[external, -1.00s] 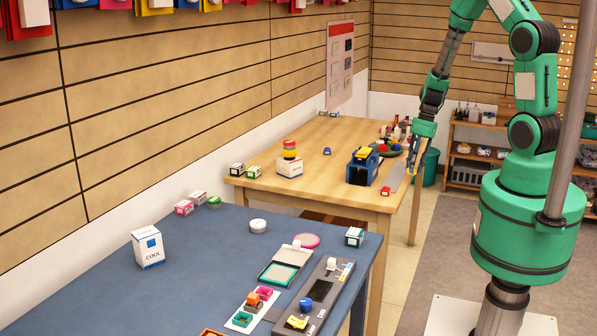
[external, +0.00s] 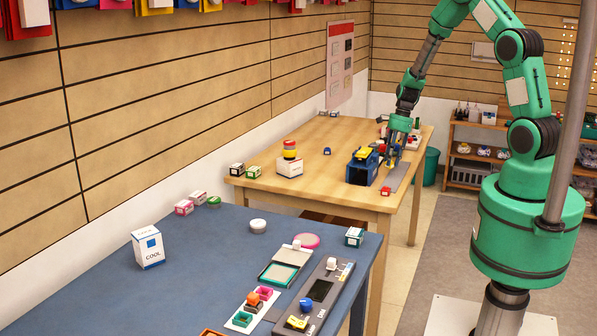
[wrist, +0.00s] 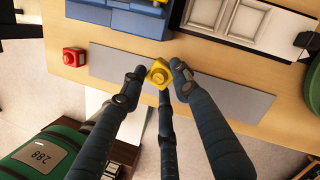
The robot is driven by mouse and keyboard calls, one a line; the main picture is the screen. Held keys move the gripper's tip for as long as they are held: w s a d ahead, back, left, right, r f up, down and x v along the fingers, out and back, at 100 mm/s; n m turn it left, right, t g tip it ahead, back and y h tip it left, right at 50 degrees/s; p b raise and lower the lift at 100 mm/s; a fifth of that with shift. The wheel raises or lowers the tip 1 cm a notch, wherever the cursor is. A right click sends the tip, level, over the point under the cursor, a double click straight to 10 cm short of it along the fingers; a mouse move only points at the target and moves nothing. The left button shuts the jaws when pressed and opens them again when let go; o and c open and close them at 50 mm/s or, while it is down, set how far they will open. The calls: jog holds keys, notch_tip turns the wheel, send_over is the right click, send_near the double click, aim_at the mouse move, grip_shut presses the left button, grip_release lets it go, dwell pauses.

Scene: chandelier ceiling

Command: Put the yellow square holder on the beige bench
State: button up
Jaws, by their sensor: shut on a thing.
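The yellow square holder (wrist: 158,75) is between the fingertips of my gripper (wrist: 157,77) in the wrist view. My gripper is shut on it. In the external view my gripper (external: 391,161) points down over the right side of the beige bench (external: 320,178), beside a blue box. The holder cannot be made out clearly there. In the wrist view it shows over a grey strip (wrist: 240,99) that lies along the bench edge. I cannot tell whether the holder touches the strip.
The blue box (external: 360,172) stands just left of my gripper. A small red block (external: 385,191) lies near the bench's front right edge. A white tray (wrist: 225,20) is on the bench in the wrist view. The bench's middle left is mostly clear. A blue table (external: 200,265) stands nearer the camera.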

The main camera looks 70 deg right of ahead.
jog(key=shift+w+d+f, duration=0.1)
jog(key=shift+w+d, duration=0.4)
jog(key=shift+w, duration=0.3)
jog(key=shift+w+d+f, duration=0.1)
jog(key=shift+w+d, duration=0.35)
jog(key=shift+w, duration=0.35)
jog(key=shift+f+b, duration=0.7)
jog(key=shift+f, duration=1.05)
jog(key=shift+f, duration=0.1)
jog(key=o, duration=0.8)
jog(key=p+v, duration=0.2)
jog(key=v, duration=1)
jog(key=shift+p, duration=0.35)
